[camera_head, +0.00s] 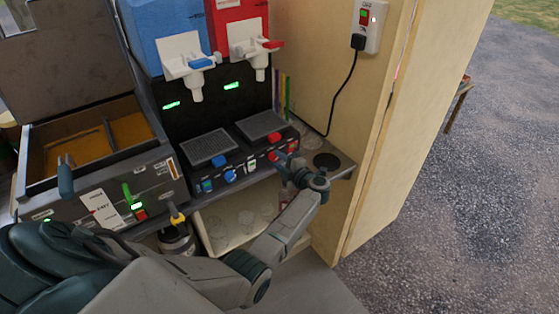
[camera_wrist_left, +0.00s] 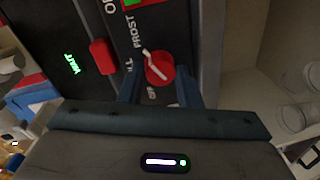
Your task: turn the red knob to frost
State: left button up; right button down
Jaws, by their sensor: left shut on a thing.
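The red knob (camera_wrist_left: 160,70) shows in the left wrist view, on a dark panel with white lettering. Its white pointer slants to the upper left, to near the lower end of the word FROST (camera_wrist_left: 131,32). Part of another label, ending in LL, is beside the knob, and one finger hides some of it. My left gripper (camera_wrist_left: 160,88) is shut on the red knob, a finger on each side. In the head view my left gripper (camera_head: 284,160) is at the right end of the machine's front panel and hides part of it. My right gripper is not in view.
A red button (camera_wrist_left: 103,55) and a green WAIT display (camera_wrist_left: 72,64) sit left of the knob. The blue tank (camera_head: 165,35) and red tank (camera_head: 238,20) stand above. A wooden wall (camera_head: 325,80) is close on the right. Clear cups (camera_wrist_left: 295,115) stand on a shelf below.

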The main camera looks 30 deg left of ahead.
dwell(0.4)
pick_arm(q)
jog(key=o, duration=1)
jog(key=b+v, duration=0.3)
jog(key=v, duration=0.7)
jog(key=shift+s+d, duration=0.1)
jog(key=shift+d, duration=0.3)
jog(key=shift+f, duration=0.1)
